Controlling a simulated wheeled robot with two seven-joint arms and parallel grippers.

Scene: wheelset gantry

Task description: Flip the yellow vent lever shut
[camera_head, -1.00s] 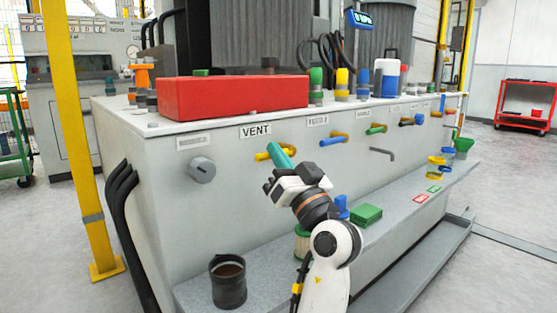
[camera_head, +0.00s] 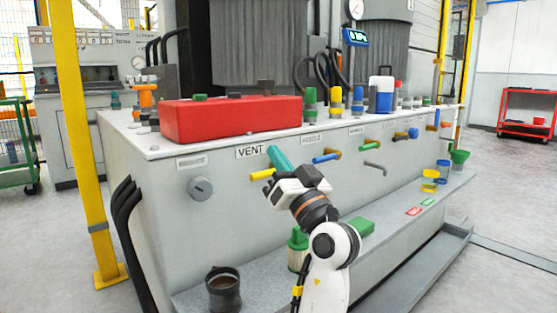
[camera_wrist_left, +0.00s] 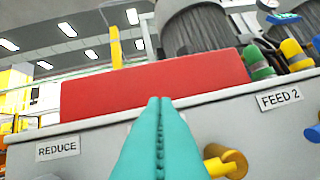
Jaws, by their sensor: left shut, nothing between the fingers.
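The yellow vent lever (camera_head: 261,174) is on the grey cabinet front, under the VENT label (camera_head: 250,151). Its handle points left, and its pivot end is hidden behind my gripper. My left gripper (camera_head: 272,150) has teal fingers closed together and empty. Its tips are just right of the label and above the lever's handle; I cannot tell whether they touch anything. In the left wrist view the shut fingers (camera_wrist_left: 159,102) point up in front of the cabinet, with the yellow lever (camera_wrist_left: 228,163) low on their right. My right gripper is not in view.
A red box (camera_head: 230,118) lies on the cabinet top above. A grey knob (camera_head: 200,188) is to the left; a blue-handled lever (camera_head: 325,158) is to the right. Below, a ledge holds a dark cup (camera_head: 223,290) and a green-topped jar (camera_head: 298,250). A yellow post (camera_head: 78,140) stands left.

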